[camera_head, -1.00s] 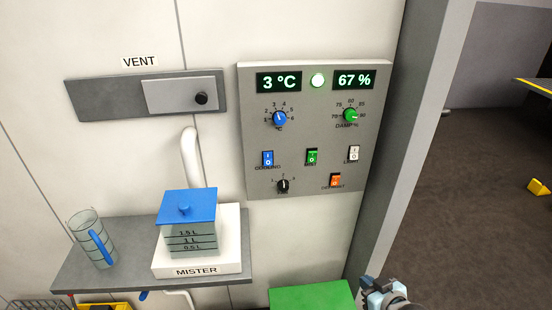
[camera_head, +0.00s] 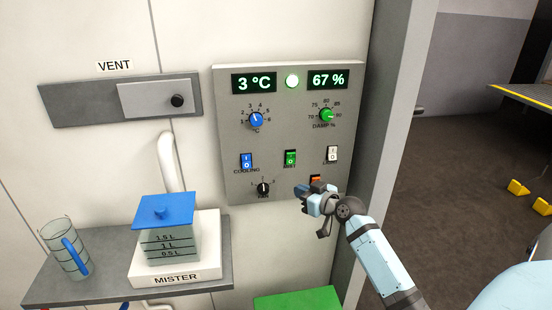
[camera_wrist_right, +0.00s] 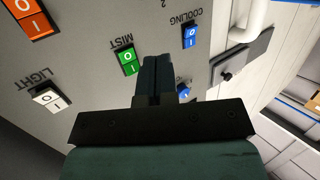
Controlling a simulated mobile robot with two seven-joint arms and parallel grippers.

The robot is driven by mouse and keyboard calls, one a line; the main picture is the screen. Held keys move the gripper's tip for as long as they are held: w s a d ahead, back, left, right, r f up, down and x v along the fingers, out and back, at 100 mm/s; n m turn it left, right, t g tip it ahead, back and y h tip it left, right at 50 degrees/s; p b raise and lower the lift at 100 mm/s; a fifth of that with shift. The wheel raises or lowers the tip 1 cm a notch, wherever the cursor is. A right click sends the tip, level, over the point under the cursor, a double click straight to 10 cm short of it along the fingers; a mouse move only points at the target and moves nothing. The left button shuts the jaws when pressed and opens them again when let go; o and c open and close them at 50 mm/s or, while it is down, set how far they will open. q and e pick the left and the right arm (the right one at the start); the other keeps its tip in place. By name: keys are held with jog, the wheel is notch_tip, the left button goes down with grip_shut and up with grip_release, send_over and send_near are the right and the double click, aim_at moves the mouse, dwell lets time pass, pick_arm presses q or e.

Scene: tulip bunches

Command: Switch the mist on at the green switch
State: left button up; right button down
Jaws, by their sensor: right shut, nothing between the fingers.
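The green mist switch (camera_head: 290,158) is on the grey control panel (camera_head: 230,135), between the blue cooling switch (camera_head: 246,160) and the white light switch (camera_head: 332,154). In the right wrist view the green switch (camera_wrist_right: 128,62) shows its I and O marks beside the fingers. My right gripper (camera_head: 299,190) is in front of the panel, below the green switch and partly over the orange switch (camera_head: 315,180). Its fingers (camera_wrist_right: 156,62) are shut and empty. I cannot tell whether they touch the panel. My left gripper is not in view.
The panel also has a blue dial (camera_head: 256,119), a green damp dial (camera_head: 327,115) and a black fan knob (camera_head: 263,188). A shelf (camera_head: 110,289) at left holds the mister (camera_head: 175,275) and a jug (camera_head: 70,258). A green box top (camera_head: 297,299) is below.

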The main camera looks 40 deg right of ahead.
aim_at(287, 160)
dwell(0.3)
jog(key=shift+w+d+r, duration=0.55)
jog(key=shift+w+d, duration=0.1)
jog(key=shift+w, duration=0.55)
jog(key=shift+w+d+r, duration=0.55)
jog(key=shift+w+d, duration=0.15)
jog(key=shift+w, duration=0.5)
jog(key=shift+w+d+r, duration=0.55)
jog(key=shift+w+d, duration=0.1)
jog(key=shift+w, duration=0.55)
jog(key=shift+w+d+r, duration=0.15)
jog(key=shift+w+d, duration=0.05)
jog(key=shift+w, duration=0.15)
jog(key=shift+w+d+r, duration=0.15)
jog(key=shift+w, duration=0.15)
dwell(0.4)
jog(key=shift+s+a+f, duration=0.25)
jog(key=shift+s+a, duration=0.15)
jog(key=shift+s, duration=0.3)
